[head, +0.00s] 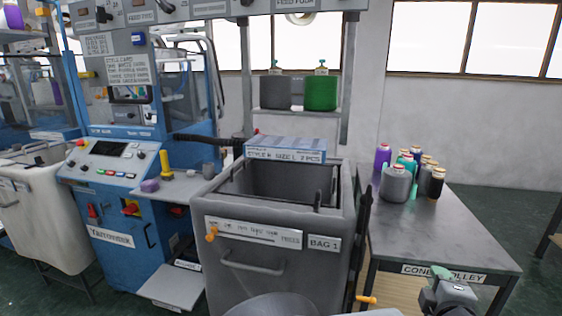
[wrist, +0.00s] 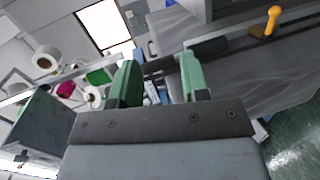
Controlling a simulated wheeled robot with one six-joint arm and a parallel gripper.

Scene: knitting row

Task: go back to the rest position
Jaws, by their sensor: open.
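My gripper (wrist: 158,78) shows in the wrist view with its two green fingers spread apart. Nothing is between them except distant background. In the head view, part of my gripper (head: 441,272) shows at the lower right, in front of the cone trolley (head: 450,235). The trolley is a dark-topped table with a label on its front edge. My gripper appears apart from the trolley, though the exact gap is hard to tell.
A grey bin (head: 250,275) labelled BAG 1 stands left of the trolley, with a blue-white box (head: 285,150) at its back rim. Several yarn cones (head: 397,184) stand on the trolley's back left. A blue knitting machine (head: 120,220) is farther left. The trolley's front right top is clear.

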